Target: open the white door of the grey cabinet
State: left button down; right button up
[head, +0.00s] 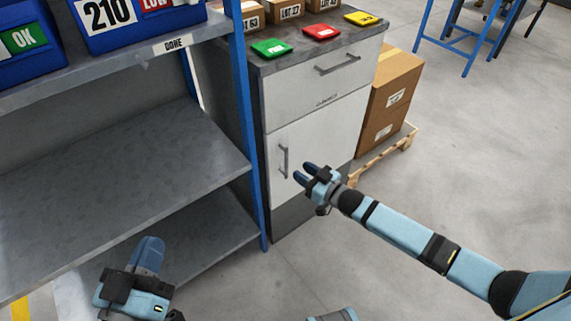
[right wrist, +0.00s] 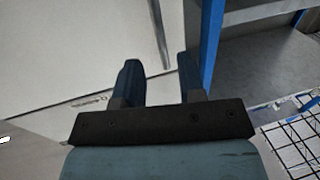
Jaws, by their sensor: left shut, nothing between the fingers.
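The grey cabinet (head: 255,100) stands at the centre of the head view. Its white door (head: 325,140) appears closed, below a white drawer (head: 318,95). A grey upright handle (head: 284,162) sits near the door's left edge; it also shows in the right wrist view (right wrist: 159,35). My right gripper (head: 305,172) is open in front of the door, just right of the handle in the head view. In the right wrist view the handle lines up with the gap between its fingers (right wrist: 158,72); nothing is gripped. My left gripper (head: 148,252) is shut and empty at the lower left.
A grey shelf rack (head: 110,185) with a blue post (head: 243,120) stands directly left of the cabinet. Floor (head: 470,150) to the right is clear.

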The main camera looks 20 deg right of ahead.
aim_at(286, 161)
jog(key=b+x, duration=0.1)
jog(key=x, duration=0.6)
jog(key=shift+b, duration=0.3)
grip_shut()
